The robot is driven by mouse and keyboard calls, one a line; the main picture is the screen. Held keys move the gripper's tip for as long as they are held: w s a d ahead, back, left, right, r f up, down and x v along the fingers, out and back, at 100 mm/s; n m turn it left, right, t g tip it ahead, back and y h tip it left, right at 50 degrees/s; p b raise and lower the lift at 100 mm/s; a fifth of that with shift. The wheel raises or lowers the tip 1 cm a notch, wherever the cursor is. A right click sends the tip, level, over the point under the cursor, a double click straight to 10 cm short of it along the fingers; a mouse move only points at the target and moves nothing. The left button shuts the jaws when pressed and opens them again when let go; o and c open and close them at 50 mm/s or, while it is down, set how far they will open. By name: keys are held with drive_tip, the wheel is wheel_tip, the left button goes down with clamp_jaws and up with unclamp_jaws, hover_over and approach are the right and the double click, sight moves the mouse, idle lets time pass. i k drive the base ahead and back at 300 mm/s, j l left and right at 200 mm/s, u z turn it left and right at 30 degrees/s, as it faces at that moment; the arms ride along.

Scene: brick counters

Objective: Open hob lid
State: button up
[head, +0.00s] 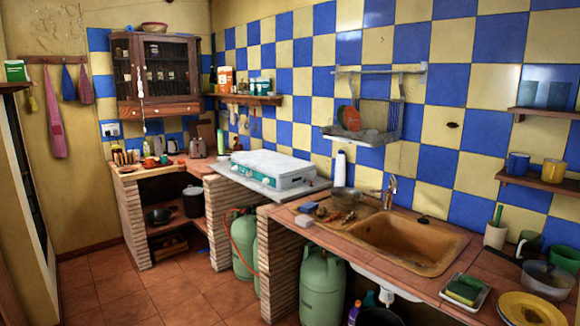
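The hob (287,182) is a white box with a teal front strip and knobs. It sits on a grey slab in the middle of the brick counter run, against the tiled wall. Its flat white lid (262,164) lies closed over the top, so the burners are hidden. My gripper is not in view.
A brown sink (405,240) is set in the right counter, with a pot and food left of it. Green gas bottles (322,286) stand below. A wooden cabinet (155,75) hangs back left. The tiled floor (165,290) at front left is clear.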

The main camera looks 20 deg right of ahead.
sight(277, 164)
drive_tip(key=i+z, duration=0.45)
drive_tip(key=i, duration=0.15)
drive_tip(key=i+j+z, duration=0.25)
drive_tip(key=i+z, duration=0.2)
drive_tip(key=i+j, duration=0.4)
drive_tip(key=i, duration=0.25)
drive_tip(key=i+j+z, duration=0.15)
drive_tip(key=i+j, duration=0.2)
drive_tip(key=i, duration=0.3)
drive_tip(key=i+j, duration=0.45)
drive_tip(key=i, duration=0.15)
drive_tip(key=i+j+z, duration=0.1)
drive_tip(key=i+j, duration=0.35)
drive_tip(key=i, duration=0.2)
